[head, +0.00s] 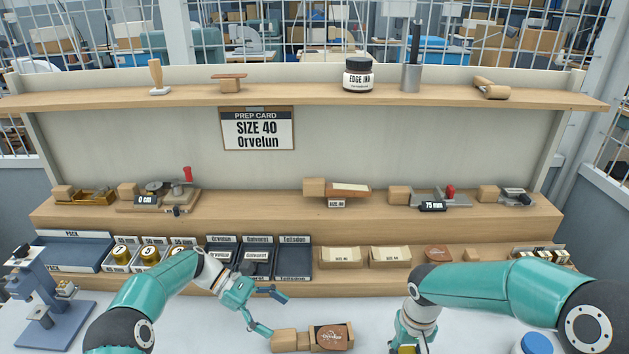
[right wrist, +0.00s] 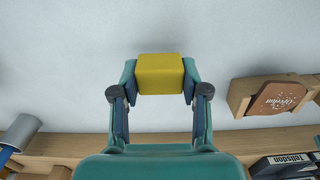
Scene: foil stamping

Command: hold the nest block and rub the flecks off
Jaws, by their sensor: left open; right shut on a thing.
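The nest block (head: 285,341) is a wooden block on the white table at the front, with a brown patch (head: 331,337) lettered Orvelun set in its right part. In the right wrist view the nest block (right wrist: 240,97) is at the right, and its patch (right wrist: 279,97) shows pale lettering and small light marks. My left gripper (head: 268,312) is open and empty, just above and left of the nest block. My right gripper (right wrist: 160,80) is shut on a yellow block (right wrist: 160,72), right of the nest block and apart from it. In the head view the yellow block (head: 407,349) is mostly cut off.
A blue-grey press (head: 48,305) stands at the left. A jar with a blue lid (head: 537,343) is at the front right. Behind the table, stepped wooden shelves (head: 250,225) hold trays, tools and labelled blocks. White table between is clear.

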